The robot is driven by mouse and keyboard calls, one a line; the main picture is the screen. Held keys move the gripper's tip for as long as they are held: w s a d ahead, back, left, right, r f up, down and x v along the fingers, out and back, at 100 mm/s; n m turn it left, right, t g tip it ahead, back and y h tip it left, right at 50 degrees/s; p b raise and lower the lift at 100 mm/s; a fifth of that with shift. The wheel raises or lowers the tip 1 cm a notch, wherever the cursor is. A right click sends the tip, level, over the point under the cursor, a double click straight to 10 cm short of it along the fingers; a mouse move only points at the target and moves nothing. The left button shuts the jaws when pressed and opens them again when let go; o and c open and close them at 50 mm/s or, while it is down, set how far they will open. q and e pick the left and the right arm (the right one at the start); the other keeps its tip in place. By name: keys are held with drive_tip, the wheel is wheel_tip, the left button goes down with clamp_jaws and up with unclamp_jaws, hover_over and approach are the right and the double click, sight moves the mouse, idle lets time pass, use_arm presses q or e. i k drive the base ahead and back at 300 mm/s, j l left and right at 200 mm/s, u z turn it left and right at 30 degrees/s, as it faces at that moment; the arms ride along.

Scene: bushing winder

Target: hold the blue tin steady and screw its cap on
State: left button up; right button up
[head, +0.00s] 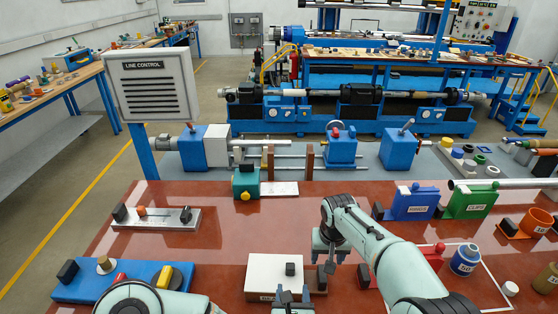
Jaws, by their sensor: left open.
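A blue tin (465,260) with a pale label stands upright on the red-brown table at the right, inside a white outline. My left gripper (291,294) is at the bottom centre, open and empty, in front of a white block, away from the tin. My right gripper (330,254) hangs over the table left of the tin; its jaws are unclear. My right forearm hides some table.
A white block with a black knob (262,275) stands at front centre. A blue fixture (90,283) is at front left, a metal plate fixture (150,218) behind it. Blue (412,204) and green (470,202) holders stand back right.

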sight(466, 257)
drive_tip(key=k, duration=1)
